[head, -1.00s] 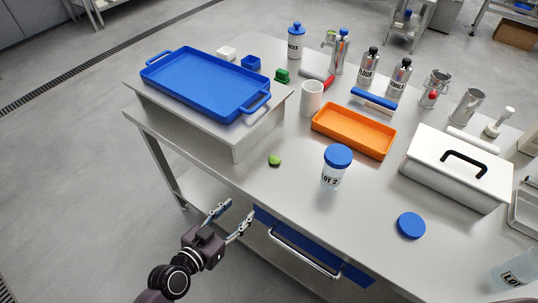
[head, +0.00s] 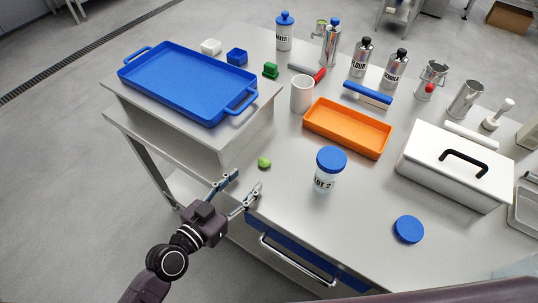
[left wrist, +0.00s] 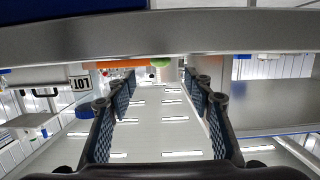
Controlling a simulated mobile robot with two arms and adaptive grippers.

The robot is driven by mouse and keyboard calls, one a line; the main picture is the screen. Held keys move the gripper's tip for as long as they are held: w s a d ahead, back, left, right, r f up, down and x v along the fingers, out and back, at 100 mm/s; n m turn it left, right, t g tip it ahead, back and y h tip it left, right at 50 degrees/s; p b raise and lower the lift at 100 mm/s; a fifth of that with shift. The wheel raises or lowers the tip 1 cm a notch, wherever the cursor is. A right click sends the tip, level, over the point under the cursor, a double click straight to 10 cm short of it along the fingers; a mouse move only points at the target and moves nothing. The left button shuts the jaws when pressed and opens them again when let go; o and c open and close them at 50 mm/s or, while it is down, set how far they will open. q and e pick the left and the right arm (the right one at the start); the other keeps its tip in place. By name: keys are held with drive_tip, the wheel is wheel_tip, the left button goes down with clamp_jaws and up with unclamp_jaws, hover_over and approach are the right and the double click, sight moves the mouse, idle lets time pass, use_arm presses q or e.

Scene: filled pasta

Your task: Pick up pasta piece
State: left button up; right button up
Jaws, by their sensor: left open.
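The pasta piece (head: 264,162) is a small green lump on the table top, near the front edge beside the raised shelf. It also shows as a green shape in the left wrist view (left wrist: 161,62), beyond the fingers near the table edge. My left gripper (head: 243,184) is open and empty at the table's front edge, short of the pasta piece and not touching it. In the left wrist view the open fingers (left wrist: 158,85) stand apart with nothing between them. My right gripper is not in view.
A blue tray (head: 243,98) lies on the raised shelf (head: 212,140). A drawer handle (head: 296,262) is at the front.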

sight(261, 164)
use_arm(q)
drive_tip(key=x, duration=0.2)
drive_tip(key=shift+w+d, duration=0.25)
drive_tip(key=shift+w, duration=0.05)
drive_tip(key=shift+w+d+p, duration=0.2)
drive_tip(key=shift+w+p, duration=0.05)
drive_tip(key=shift+p, duration=0.05)
drive_tip(key=x, duration=0.4)
drive_tip(key=shift+w+f+p, duration=0.1)
drive_tip(key=shift+w+p, duration=0.05)
drive_tip(key=shift+p, duration=0.2)
drive_tip(key=shift+w+d+f, duration=0.1)
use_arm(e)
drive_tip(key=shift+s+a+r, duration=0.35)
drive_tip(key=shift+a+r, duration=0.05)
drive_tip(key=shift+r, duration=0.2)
use_arm(q)
drive_tip(key=c, duration=0.8)
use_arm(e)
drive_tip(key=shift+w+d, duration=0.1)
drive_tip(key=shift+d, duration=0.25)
